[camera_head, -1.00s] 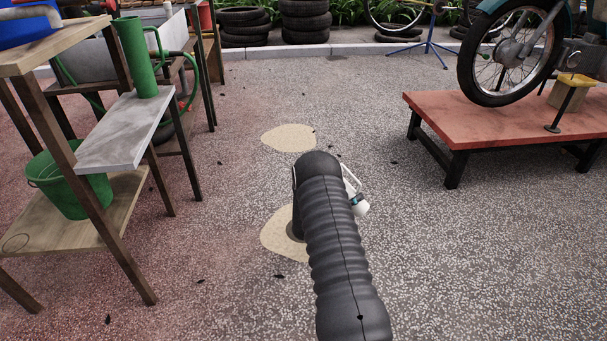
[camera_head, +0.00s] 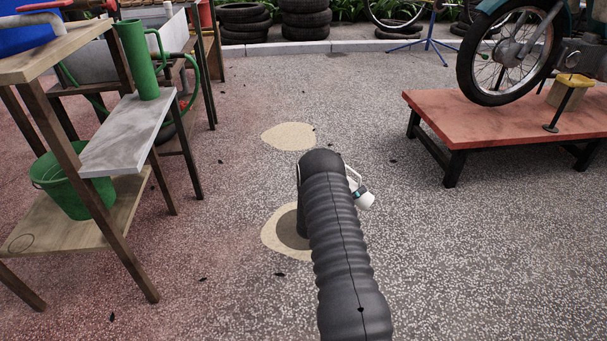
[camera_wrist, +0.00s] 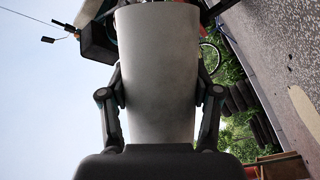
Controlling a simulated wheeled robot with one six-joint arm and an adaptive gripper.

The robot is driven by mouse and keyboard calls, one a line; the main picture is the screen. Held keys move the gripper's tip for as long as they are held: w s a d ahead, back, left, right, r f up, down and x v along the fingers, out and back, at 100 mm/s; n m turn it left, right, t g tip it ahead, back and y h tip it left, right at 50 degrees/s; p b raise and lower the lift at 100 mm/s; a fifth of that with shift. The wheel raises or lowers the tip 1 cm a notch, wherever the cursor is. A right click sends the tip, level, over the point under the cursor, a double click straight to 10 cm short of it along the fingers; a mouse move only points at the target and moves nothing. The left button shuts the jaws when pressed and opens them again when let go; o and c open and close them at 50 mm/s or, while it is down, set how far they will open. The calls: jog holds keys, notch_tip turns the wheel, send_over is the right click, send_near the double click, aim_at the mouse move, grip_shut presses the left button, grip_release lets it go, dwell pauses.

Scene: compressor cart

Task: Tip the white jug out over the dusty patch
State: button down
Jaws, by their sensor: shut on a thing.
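The white jug (camera_wrist: 157,60) fills the middle of the wrist view, and my gripper (camera_wrist: 160,97) is shut on it, one finger on each side. The wrist picture is rolled, with the ground at the right, and the jug lies about on its side. In the head view my arm hides most of the jug; only a small white part (camera_head: 365,200) shows right of the arm. A pale dusty patch (camera_head: 272,238) lies on the ground beside my wrist, with a darker area inside it, partly hidden. A second pale patch (camera_head: 288,137) lies farther off. I cannot see any stream.
A wooden rack at left holds a green jug (camera_head: 135,60) on a grey shelf (camera_head: 125,140) and a green bucket (camera_head: 72,190) below. A red-topped platform (camera_head: 500,125) with a motorcycle stands at right. Tyres (camera_head: 305,20) line the back. The paving between is mostly clear.

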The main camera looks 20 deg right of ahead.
aim_at(355, 173)
jog(key=shift+d+r+p, duration=0.1)
jog(key=shift+r+p, duration=0.2)
jog(key=shift+r, duration=0.15)
jog(key=shift+s+d+r+n+t+h+p, duration=0.15)
jog(key=shift+r+n+t+h+p, duration=0.1)
jog(key=shift+r+n+p, duration=0.55)
jog(key=shift+s+d+r+n+t+h+p, duration=0.1)
jog(key=shift+r+n+t+h+p, duration=0.15)
jog(key=shift+r+n+p, duration=0.45)
dwell(0.5)
jog(key=shift+w+a+r+n+t+h, duration=0.15)
jog(key=shift+w+a+r+n, duration=0.1)
jog(key=shift+r, duration=0.25)
jog(key=shift+w+a+r+n+t+h, duration=0.1)
jog(key=shift+a+r+n+t, duration=0.15)
jog(key=shift+r, duration=0.2)
jog(key=shift+w+a+r+n+t+h, duration=0.1)
jog(key=shift+w+a+r+n, duration=0.15)
jog(key=shift+r, duration=0.25)
dwell(1.5)
jog(key=shift+w+r+n+t, duration=0.1)
jog(key=shift+r+n+t, duration=0.4)
jog(key=shift+r+n, duration=0.55)
dwell(0.7)
